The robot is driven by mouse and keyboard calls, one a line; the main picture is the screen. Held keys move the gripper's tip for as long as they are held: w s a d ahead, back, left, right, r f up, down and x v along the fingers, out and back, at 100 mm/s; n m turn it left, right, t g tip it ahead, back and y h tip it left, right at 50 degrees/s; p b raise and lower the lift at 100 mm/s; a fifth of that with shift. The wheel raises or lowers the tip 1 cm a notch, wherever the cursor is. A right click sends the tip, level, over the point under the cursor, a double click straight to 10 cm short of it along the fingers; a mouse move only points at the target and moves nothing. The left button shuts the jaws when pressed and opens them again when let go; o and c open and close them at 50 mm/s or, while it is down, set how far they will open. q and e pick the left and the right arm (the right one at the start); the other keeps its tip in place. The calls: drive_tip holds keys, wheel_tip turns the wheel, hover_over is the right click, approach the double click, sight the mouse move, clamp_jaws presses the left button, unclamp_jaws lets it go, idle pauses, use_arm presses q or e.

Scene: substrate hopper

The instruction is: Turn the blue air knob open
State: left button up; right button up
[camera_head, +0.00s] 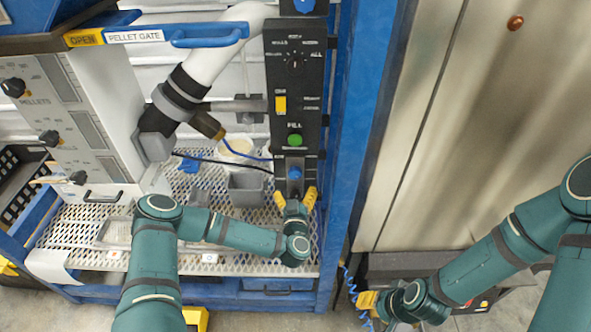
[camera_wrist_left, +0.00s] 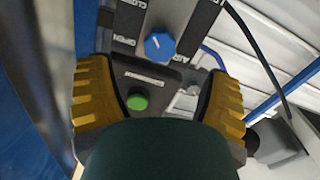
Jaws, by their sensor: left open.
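The blue air knob (camera_head: 295,173) sits low on the black control panel (camera_head: 293,75), below a green FILL button (camera_head: 295,140). It also shows in the left wrist view (camera_wrist_left: 159,46), with OPEN and AIR labels around it. My left gripper (camera_head: 296,197) is open, its yellow fingers just below the knob in the head view. In the left wrist view, the fingers (camera_wrist_left: 158,72) stand apart on either side, with the knob between and beyond them; I see no contact. My right gripper (camera_head: 368,301) is low in the head view, partly hidden by its arm.
A blue upright post (camera_head: 350,130) stands right of the panel, beside a large metal cabinet (camera_head: 470,110). A grey cup (camera_head: 246,188) and a white tub (camera_head: 237,148) stand on the mesh shelf (camera_head: 75,222) left of the panel. Dark cables hang nearby.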

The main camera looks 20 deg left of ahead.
sight(295, 177)
use_arm(q)
drive_tip(key=b+x, duration=0.1)
drive_tip(key=x, duration=0.9)
drive_tip(key=shift+f, duration=0.1)
drive_tip(key=c, duration=1.2)
drive_tip(key=shift+c, duration=0.2)
